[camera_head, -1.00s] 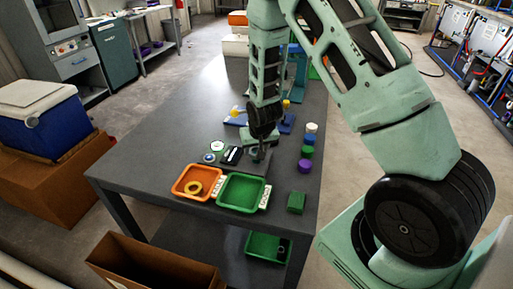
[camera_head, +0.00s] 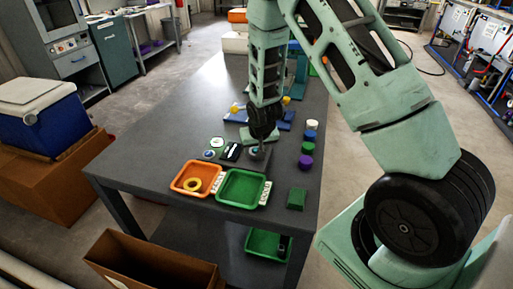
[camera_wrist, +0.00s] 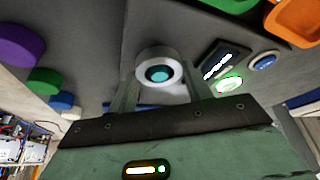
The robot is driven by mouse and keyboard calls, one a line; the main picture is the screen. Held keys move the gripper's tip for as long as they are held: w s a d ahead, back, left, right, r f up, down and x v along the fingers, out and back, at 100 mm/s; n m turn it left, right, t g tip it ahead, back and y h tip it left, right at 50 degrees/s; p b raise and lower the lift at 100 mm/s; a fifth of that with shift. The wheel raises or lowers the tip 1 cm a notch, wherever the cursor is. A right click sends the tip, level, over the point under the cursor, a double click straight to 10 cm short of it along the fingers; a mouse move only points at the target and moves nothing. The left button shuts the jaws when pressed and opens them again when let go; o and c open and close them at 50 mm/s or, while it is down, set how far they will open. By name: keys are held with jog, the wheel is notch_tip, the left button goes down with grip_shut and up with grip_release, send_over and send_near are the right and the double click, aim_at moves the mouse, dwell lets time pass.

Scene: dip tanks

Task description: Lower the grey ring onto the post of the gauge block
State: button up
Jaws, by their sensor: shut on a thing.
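The grey ring (camera_wrist: 142,66) is between the two fingers of my gripper (camera_wrist: 160,80) in the wrist view, and the fingers are shut on it. A teal round top, which looks like the post (camera_wrist: 159,74), shows through the ring's hole, nearly centred. Whether the ring is above the post or around it, I cannot tell. In the head view my gripper (camera_head: 260,152) points down at the dark grey gauge block (camera_head: 267,160) on the table. My fingers and arm partly hide the ring and block there.
An orange tray (camera_head: 174,187) with a yellow ring and a green tray (camera_head: 221,197) stand in front. A black device (camera_head: 231,152) and round discs lie to the left. Several coloured cylinders, including a purple one (camera_head: 305,162), and a green block (camera_head: 297,199) are at the right.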

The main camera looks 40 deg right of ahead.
jog(key=shift+f+b, duration=0.3)
jog(key=shift+f, duration=0.1)
dwell(0.5)
jog(key=o, duration=1.7)
jog(key=shift+r, duration=0.1)
jog(key=shift+r+p, duration=2.8)
jog(key=shift+r, duration=1.15)
